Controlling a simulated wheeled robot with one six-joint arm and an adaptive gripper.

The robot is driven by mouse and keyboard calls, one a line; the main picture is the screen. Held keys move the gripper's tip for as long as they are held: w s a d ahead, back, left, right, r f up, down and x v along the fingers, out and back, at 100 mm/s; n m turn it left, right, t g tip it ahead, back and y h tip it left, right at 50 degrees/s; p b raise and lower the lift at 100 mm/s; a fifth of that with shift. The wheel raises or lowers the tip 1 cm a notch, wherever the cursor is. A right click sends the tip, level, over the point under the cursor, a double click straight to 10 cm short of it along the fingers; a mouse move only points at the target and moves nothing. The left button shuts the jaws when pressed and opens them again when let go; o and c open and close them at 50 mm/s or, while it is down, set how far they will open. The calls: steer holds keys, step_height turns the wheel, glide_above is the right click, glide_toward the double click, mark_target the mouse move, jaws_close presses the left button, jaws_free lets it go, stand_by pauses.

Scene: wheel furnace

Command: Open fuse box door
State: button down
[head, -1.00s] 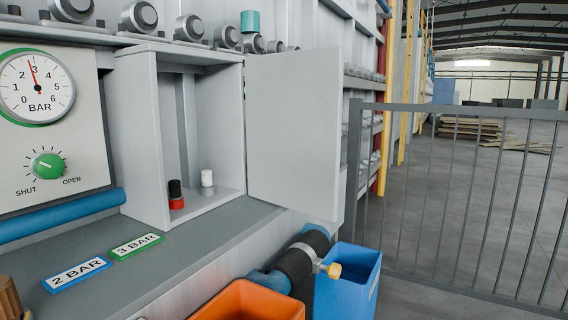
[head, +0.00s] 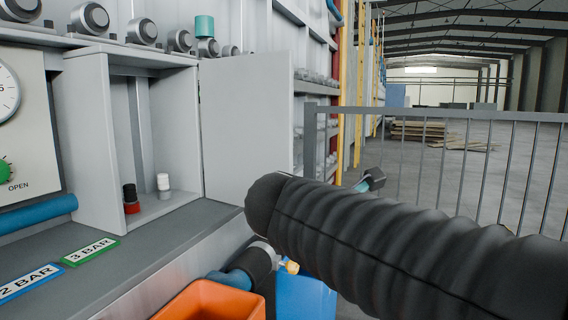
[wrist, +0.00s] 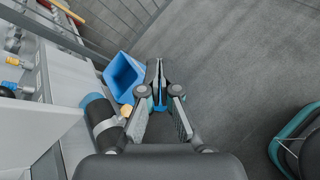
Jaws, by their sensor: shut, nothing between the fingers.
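The fuse box (head: 92,140) is a grey cabinet on the bench at the left of the head view. Its flat grey door (head: 245,125) stands wide open, swung out to the right. Inside stand a red and black fuse (head: 131,200) and a white fuse (head: 163,185). My gripper (head: 371,180) shows partly behind my black-sleeved arm, right of the door and apart from it. In the wrist view my gripper (wrist: 159,82) is shut and empty, above the floor beside the blue bin (wrist: 124,76). The sleeve hides the area below the door's right side.
An orange bin (head: 208,300) and the blue bin (head: 305,295) stand before the bench, near a dark pipe with a yellow-tipped valve (head: 290,267). A grey railing (head: 450,150) runs behind my arm. Label plates (head: 90,251) lie on the bench. Open floor lies beyond the railing.

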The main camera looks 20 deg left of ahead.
steer(key=a+r+n+t, duration=0.3)
steer(key=a+r+n, duration=0.2)
steer(key=a, duration=0.6)
steer(key=n+t+y, duration=0.1)
steer(key=n+t, duration=0.2)
steer(key=n, duration=0.1)
glide_toward(288, 156)
steer(key=x, duration=0.7)
steer(key=shift+w+d+f, duration=0.1)
